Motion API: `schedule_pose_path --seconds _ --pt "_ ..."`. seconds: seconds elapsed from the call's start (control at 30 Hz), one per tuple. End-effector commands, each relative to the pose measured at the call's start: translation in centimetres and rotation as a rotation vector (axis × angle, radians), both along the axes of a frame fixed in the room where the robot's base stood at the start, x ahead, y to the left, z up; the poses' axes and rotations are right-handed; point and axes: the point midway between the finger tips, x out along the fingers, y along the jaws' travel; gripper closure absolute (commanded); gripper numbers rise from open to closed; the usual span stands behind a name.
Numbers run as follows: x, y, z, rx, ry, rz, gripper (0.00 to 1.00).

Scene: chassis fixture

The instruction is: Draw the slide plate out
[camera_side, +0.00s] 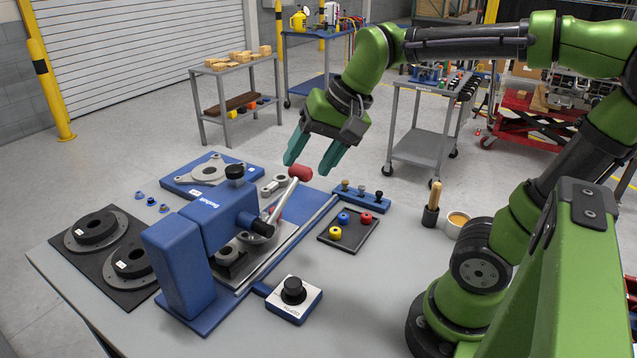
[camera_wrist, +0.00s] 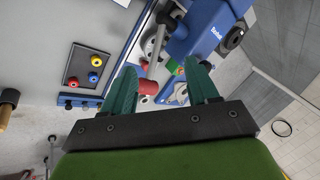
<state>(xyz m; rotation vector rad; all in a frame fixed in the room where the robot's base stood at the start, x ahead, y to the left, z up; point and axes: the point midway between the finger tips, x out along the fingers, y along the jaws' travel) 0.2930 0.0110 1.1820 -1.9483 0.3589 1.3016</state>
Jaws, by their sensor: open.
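The blue fixture (camera_side: 175,262) stands on the table with an upright column and an overhanging arm. A grey metal plate, which looks like the slide plate (camera_side: 284,232), lies low in its base beside a long rail. A red part (camera_side: 275,214) shows near the plate's far end, partly hidden by the lever. The lever (camera_side: 280,203) slants up to a red knob (camera_side: 300,172). My gripper (camera_side: 308,168) is open and empty above the fixture's far end, close to the knob in the picture. In the wrist view, red (camera_wrist: 148,87) shows between the fingers (camera_wrist: 160,68); contact cannot be told.
A black tray (camera_side: 351,243) with coloured rings and a blue peg block (camera_side: 361,199) lie right of the fixture. A control box with a black dial (camera_side: 293,298) stands in front. Black round parts (camera_side: 96,229) lie on a mat at left.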

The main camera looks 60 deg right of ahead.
Motion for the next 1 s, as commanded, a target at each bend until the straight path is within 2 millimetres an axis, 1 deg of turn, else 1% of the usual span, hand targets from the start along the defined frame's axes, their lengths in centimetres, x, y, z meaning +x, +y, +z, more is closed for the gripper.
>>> schedule_pose_path --seconds 0.03,0.13,0.23,0.3,0.4,0.5,0.6,0.7,0.87,0.97,1.0 --pt "1.9 -0.8 0.1 0.036 0.063 -0.089 0.41" --pt "5.1 -2.4 0.1 0.1 0.181 -0.286 0.41" --pt "8.2 -4.2 -0.5 0.14 0.291 -0.495 0.41" --pt "10.4 -5.5 -1.2 0.156 0.358 -0.646 0.41" --pt "13.1 -7.0 -2.6 0.163 0.439 -0.852 0.41" --pt "15.1 -8.2 -4.0 0.155 0.494 -1.025 0.41" --pt "16.4 -9.0 -5.1 0.145 0.525 -1.151 0.41" --pt "17.0 -9.3 -5.8 0.136 0.539 -1.219 0.41" --pt "17.2 -9.4 -6.8 0.133 0.545 -1.248 0.41" --pt "17.1 -9.4 -8.2 0.133 0.546 -1.246 0.41" --pt "17.1 -9.4 -8.9 0.133 0.546 -1.246 0.41"
